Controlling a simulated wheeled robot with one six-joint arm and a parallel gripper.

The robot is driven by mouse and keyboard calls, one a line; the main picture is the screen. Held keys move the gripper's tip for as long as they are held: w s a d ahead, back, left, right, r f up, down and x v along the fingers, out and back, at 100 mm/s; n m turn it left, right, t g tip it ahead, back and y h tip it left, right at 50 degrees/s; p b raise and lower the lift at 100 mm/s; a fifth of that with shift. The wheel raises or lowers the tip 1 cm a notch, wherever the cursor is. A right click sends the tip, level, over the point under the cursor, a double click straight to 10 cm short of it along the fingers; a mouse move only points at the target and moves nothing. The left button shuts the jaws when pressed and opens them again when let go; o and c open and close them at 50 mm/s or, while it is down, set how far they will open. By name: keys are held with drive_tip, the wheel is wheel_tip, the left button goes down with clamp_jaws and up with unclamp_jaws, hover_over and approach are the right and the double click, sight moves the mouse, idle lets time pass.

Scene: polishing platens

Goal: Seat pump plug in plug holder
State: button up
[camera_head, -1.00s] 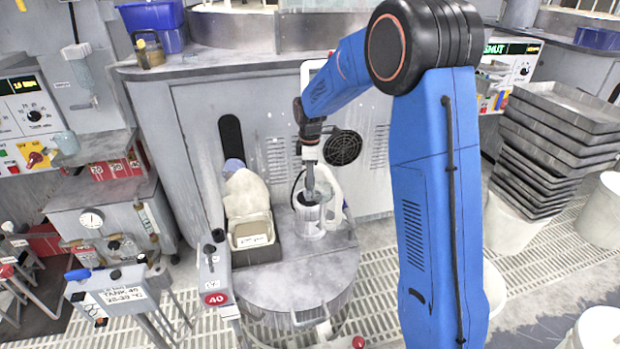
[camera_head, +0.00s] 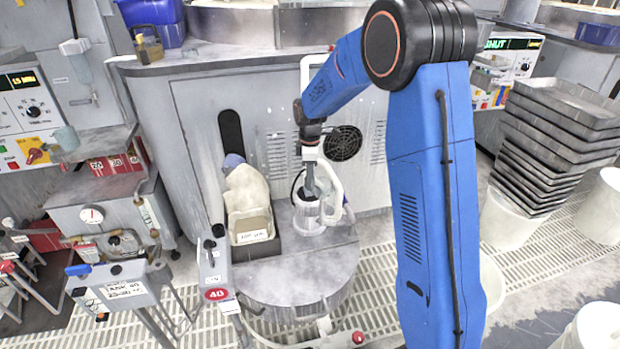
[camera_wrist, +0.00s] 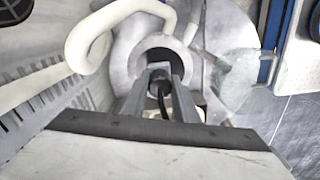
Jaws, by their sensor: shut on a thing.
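The plug holder (camera_head: 309,222) is a pale grey cup standing on the round grey drum. In the wrist view its ring-shaped rim (camera_wrist: 150,43) surrounds a dark opening. My gripper (camera_head: 310,192) points down into the mouth of this cup. In the wrist view my gripper (camera_wrist: 160,76) is shut on the pump plug (camera_wrist: 159,75), a small dark piece with a black cable, between the two grey fingers. The plug is at the opening, within the ring's outline. Its lower end is hidden, so I cannot tell how deep it sits.
A white curved pipe (camera_head: 331,182) stands close beside the holder. A tray with a labelled box (camera_head: 252,232) and a pale sack (camera_head: 246,192) is to its left. The drum top (camera_head: 290,275) in front is clear. Stacked grey trays (camera_head: 560,130) stand at the right.

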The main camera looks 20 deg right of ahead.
drive_tip(key=o, duration=1.1)
drive_tip(key=shift+r, duration=8.7)
